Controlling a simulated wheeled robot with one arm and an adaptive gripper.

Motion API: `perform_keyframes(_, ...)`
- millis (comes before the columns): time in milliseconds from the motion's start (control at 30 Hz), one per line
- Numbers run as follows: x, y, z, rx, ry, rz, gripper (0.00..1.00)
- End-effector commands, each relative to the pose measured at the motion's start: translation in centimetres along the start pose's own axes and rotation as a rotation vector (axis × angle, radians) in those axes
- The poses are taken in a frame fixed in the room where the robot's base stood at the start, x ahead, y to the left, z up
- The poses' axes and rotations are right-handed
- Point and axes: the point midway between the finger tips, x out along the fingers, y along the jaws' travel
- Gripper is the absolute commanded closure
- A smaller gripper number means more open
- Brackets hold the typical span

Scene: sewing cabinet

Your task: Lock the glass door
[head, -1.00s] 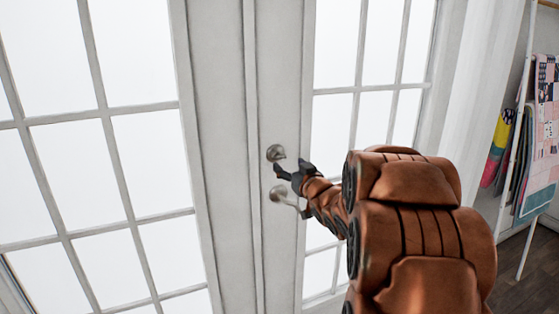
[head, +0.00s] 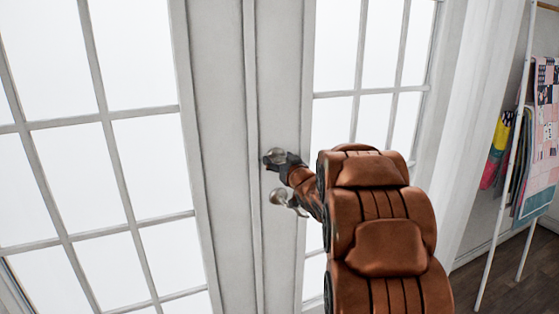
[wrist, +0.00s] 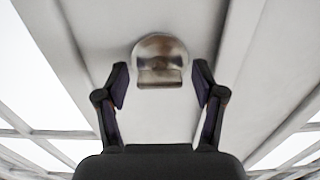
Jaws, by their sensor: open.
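The glass door (head: 282,60) is white-framed with many panes and stands upright in the head view. A round metal lock knob (head: 274,156) sits on its stile, above a metal lever handle (head: 279,197). In the wrist view the lock knob (wrist: 160,62) is a round disc with a flat turn piece at its lower part. My gripper (head: 282,160) is at the lock knob in the head view and covers part of it. In the wrist view my gripper (wrist: 160,85) is open, with one finger on each side of the turn piece and visible gaps between.
A second paned door leaf (head: 190,100) stands to the left, against the lock stile. At the right, a white rack (head: 503,220) with hanging fabrics (head: 540,140) stands on a dark wood floor (head: 510,275). The floor near it is clear.

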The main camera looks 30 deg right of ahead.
Motion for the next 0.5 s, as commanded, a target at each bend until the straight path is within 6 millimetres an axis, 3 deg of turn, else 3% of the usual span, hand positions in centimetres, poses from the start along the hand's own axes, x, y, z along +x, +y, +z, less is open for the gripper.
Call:
perform_keyframes(167, -0.01, 0.01, 0.01, 0.000, 0.000, 0.000, 0.33)
perform_keyframes(500, -0.02, 0.03, 0.01, 0.000, 0.000, 0.001, 0.69)
